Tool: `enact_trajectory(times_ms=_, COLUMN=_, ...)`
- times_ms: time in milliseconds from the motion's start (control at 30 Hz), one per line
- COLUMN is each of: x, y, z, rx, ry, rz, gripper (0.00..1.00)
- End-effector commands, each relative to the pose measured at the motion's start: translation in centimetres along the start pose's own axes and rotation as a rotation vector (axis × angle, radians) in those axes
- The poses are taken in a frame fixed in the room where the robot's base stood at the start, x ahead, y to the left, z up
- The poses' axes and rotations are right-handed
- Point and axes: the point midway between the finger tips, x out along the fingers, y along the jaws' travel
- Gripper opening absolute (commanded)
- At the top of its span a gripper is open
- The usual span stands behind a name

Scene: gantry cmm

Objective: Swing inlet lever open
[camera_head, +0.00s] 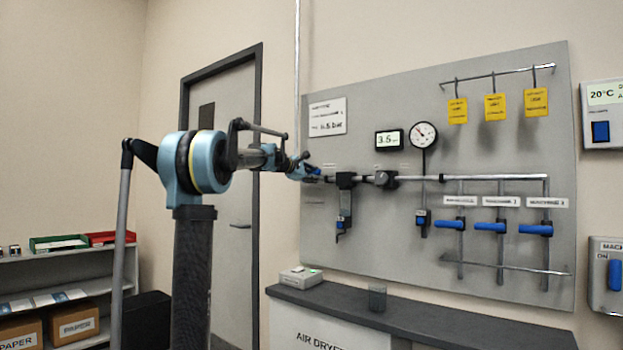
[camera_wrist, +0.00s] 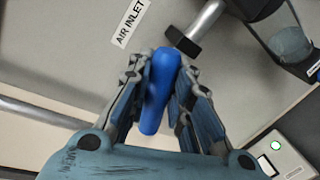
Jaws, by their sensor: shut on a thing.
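The blue inlet lever (camera_wrist: 161,85) lies between the fingers of my gripper (camera_wrist: 161,70) in the wrist view. The fingers are shut on it from both sides, and its rounded end shows between them. The "AIR INLET" label (camera_wrist: 130,22) is on the panel just above and left of it. In the head view, my gripper (camera_head: 304,168) is at the left end of the horizontal pipe, at the panel's left edge. Only a small blue bit of the lever (camera_head: 314,171) shows there, the rest being hidden by the gripper. The lever's pivot is not clear in either view.
The grey panel (camera_head: 400,100) carries the silver pipe (camera_head: 470,178), a round gauge (camera_head: 424,134), a display (camera_head: 389,140) and several blue-handled valves (camera_head: 490,227). A dark counter (camera_head: 340,302) with a small white box (camera_head: 300,278) juts out below. A door (camera_head: 235,210) stands behind my arm.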

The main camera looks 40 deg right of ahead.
Motion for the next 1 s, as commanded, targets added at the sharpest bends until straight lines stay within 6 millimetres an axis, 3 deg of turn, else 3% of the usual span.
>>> enact_trajectory(times_ms=267, x=-0.1, y=0.0, z=-0.3, rx=0.0, ry=0.004, rz=0.001, gripper=0.0)
enact_trajectory(times_ms=300, x=-0.1, y=0.0, z=-0.3, rx=0.0, ry=0.004, rz=0.001, gripper=0.21)
enact_trajectory(times_ms=400, x=-0.1, y=0.0, z=-0.2, rx=0.0, ry=0.003, rz=0.001, gripper=0.41)
enact_trajectory(times_ms=767, x=-0.2, y=0.0, z=0.0, rx=-0.001, ry=0.001, rz=0.0, gripper=0.41)
enact_trajectory(times_ms=1000, x=-2.8, y=0.0, z=-0.1, rx=-0.001, ry=0.002, rz=0.0, gripper=0.41)
